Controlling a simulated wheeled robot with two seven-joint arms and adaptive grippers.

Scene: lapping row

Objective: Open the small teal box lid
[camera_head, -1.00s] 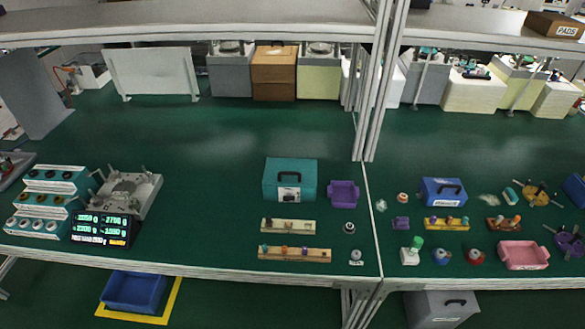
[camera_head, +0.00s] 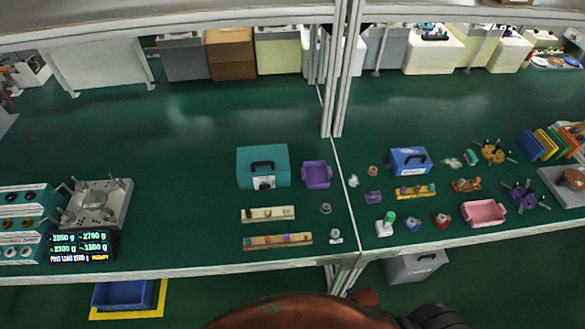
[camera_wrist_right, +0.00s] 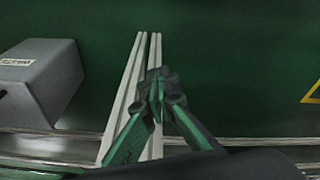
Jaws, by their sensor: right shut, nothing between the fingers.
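The small teal box (camera_head: 263,167) stands on the green bench left of the posts, with a black handle and a white label on its front. Its lid looks shut. My right gripper (camera_wrist_right: 156,85) shows in the right wrist view with its fingers together and nothing between them, over the dark green floor and pale rails, away from the teal box. A copper-coloured part of my arm shows at the bottom of the head view. My left gripper is not in view.
A purple bin (camera_head: 316,175) stands close right of the teal box. Two wooden racks (camera_head: 268,214) lie in front of it. Metal posts (camera_head: 341,80) rise to its right. A blue case (camera_head: 409,160) stands beyond them.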

